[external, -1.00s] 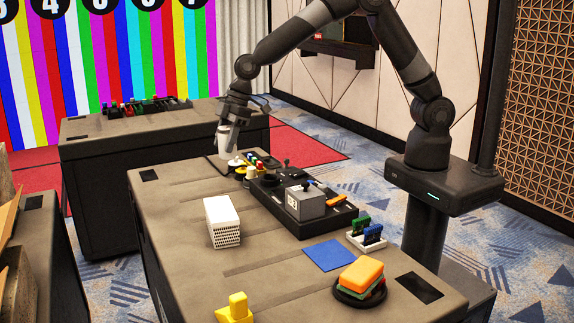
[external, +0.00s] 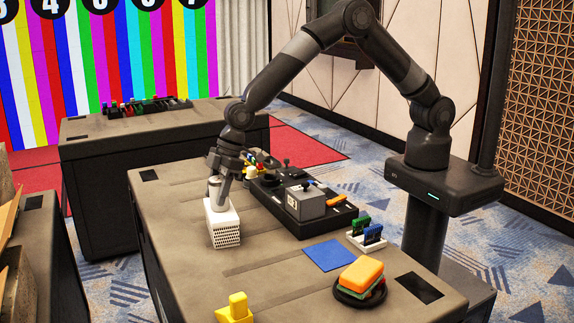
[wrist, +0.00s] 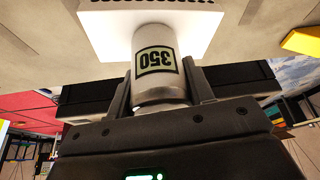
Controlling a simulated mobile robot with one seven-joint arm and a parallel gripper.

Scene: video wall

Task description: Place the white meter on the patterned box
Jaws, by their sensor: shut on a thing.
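The white meter (wrist: 157,85) is a pale cylinder with a greenish "350" display, upside down in the wrist view. My gripper (external: 215,190) is shut on it, with one finger on each side in the wrist view (wrist: 160,95). The patterned box (external: 224,228) is white with rows of small dark holes on its side and a plain top, on the near table. It also shows in the wrist view (wrist: 100,28). The meter is at the box's top, towards its back edge. Whether it touches the top I cannot tell.
A black control console (external: 265,195) with a grey box stands right of the patterned box. A blue square (external: 324,255), a stack of coloured sponges (external: 361,277) and a yellow object (external: 235,308) lie nearer. The table left of the box is clear.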

